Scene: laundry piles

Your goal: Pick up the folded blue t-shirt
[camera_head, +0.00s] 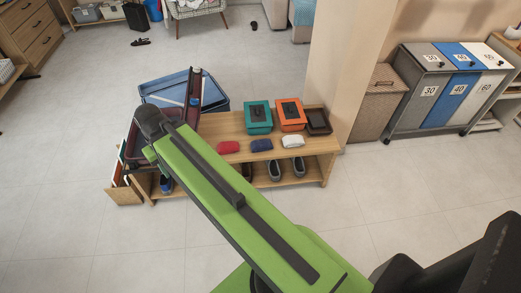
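A small folded blue item (261,145), which looks like the blue t-shirt, lies on the top of a low wooden bench (222,128). It sits between a folded red item (228,147) and a folded white item (293,141), with gaps on both sides. Nothing covers it. My green arm reaches up from the lower right to the left end of the bench and crosses in front of part of it. I cannot make out my gripper's fingers for certain near the arm's far end, and nothing is visibly held.
A teal box (258,118), an orange box (291,115) and a brown box (318,122) stand behind the folded items. Shoes (274,170) are on the lower shelf. A blue bin (165,88) stands behind left, a pillar (340,65) behind right. Floor in front is clear.

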